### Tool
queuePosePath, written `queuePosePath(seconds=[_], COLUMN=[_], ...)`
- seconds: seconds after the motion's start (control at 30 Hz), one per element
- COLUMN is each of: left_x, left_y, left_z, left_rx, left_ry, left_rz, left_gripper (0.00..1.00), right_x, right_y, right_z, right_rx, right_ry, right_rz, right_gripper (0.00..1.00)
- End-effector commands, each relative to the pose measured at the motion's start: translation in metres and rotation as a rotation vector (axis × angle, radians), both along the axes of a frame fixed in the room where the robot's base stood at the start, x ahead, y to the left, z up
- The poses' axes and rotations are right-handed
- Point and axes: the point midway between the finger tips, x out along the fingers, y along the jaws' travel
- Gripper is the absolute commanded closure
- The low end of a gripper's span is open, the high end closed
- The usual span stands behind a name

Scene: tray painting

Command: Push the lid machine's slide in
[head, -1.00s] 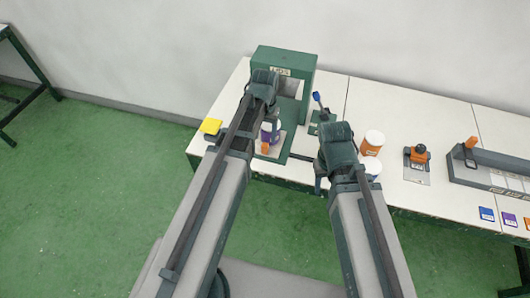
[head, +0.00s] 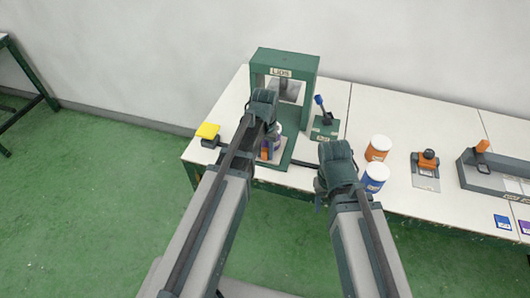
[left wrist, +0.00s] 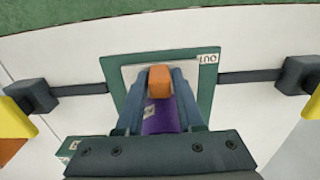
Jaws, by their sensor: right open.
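The lid machine (head: 311,91) is a green frame with a LIDS sign at the table's back edge. Its slide plate (left wrist: 130,77) lies in front of the frame's opening, with an orange block (left wrist: 160,80) on it. A purple pot with a pale label (left wrist: 162,118) shows beside the block. My left gripper (head: 268,128) is low over the slide; its fingers lie either side of the block and pot in the left wrist view (left wrist: 160,95). Whether they clamp anything is unclear. My right gripper (head: 320,195) is open near the table's front edge.
An orange-banded jar (head: 378,148) and a blue-banded jar (head: 374,178) stand right of my right gripper. A yellow pad (head: 208,130) is at the left edge. An orange-knobbed device (head: 427,160) stands further right.

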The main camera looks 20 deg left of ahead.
Motion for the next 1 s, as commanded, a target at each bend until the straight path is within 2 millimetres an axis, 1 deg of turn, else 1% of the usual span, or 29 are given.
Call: queuePosePath(seconds=[0.03,0.17,0.2,1.0], left_x=[0.0000,0.0000,0.0000,0.0000], left_y=[0.0000,0.0000,0.0000,0.0000], left_z=[0.0000,0.0000,0.0000,-0.0001], left_rx=[0.000,0.000,0.000,0.000], left_ry=[0.000,0.000,0.000,0.000], left_rz=[0.000,0.000,0.000,0.000], left_gripper=[0.74,0.98,1.00,1.00], right_x=[0.0000,0.0000,0.0000,0.0000], right_y=[0.0000,0.0000,0.0000,0.0000], right_z=[0.0000,0.0000,0.0000,-0.0001], right_rx=[0.000,0.000,0.000,0.000], right_ry=[0.000,0.000,0.000,0.000], right_rz=[0.000,0.000,0.000,0.000], right_gripper=[0.50,0.50,0.50,0.50])
